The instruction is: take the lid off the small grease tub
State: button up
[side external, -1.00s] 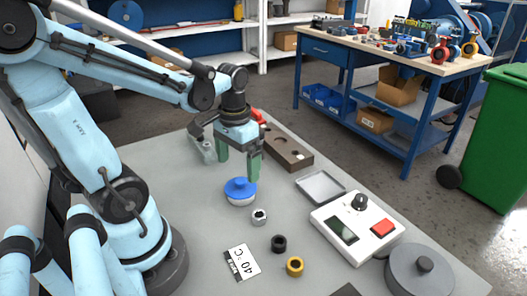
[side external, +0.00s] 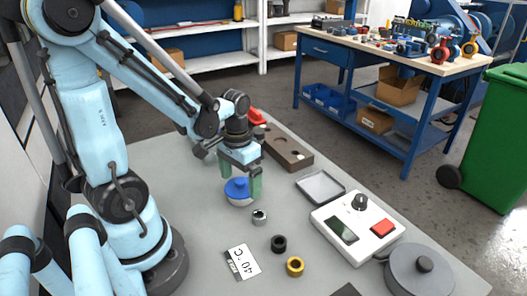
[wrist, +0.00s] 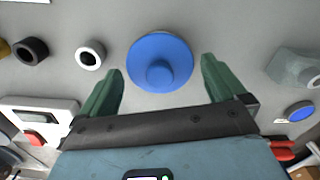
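The small grease tub (side external: 240,201) is a low white tub standing upright on the grey table. Its blue lid (side external: 236,188) with a central knob sits on top of it. In the wrist view the blue lid (wrist: 160,62) lies between the fingers, seen from above, and hides the tub's body. My gripper (side external: 241,185) is open, with its green fingers apart on either side of the lid. The wrist view also shows my gripper (wrist: 162,80) open, with a gap between each finger and the lid. It holds nothing.
A metal ring (side external: 259,217), a black ring (side external: 278,243) and a yellow ring (side external: 295,266) lie near the tub. A "40 °C" card (side external: 242,262), a white control box (side external: 357,224), a shallow tray (side external: 320,187) and a brown block with holes (side external: 287,152) are also on the table.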

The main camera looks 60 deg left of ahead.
jog(key=c, duration=0.7)
jog(key=shift+c, duration=0.2)
jog(key=shift+r, duration=0.1)
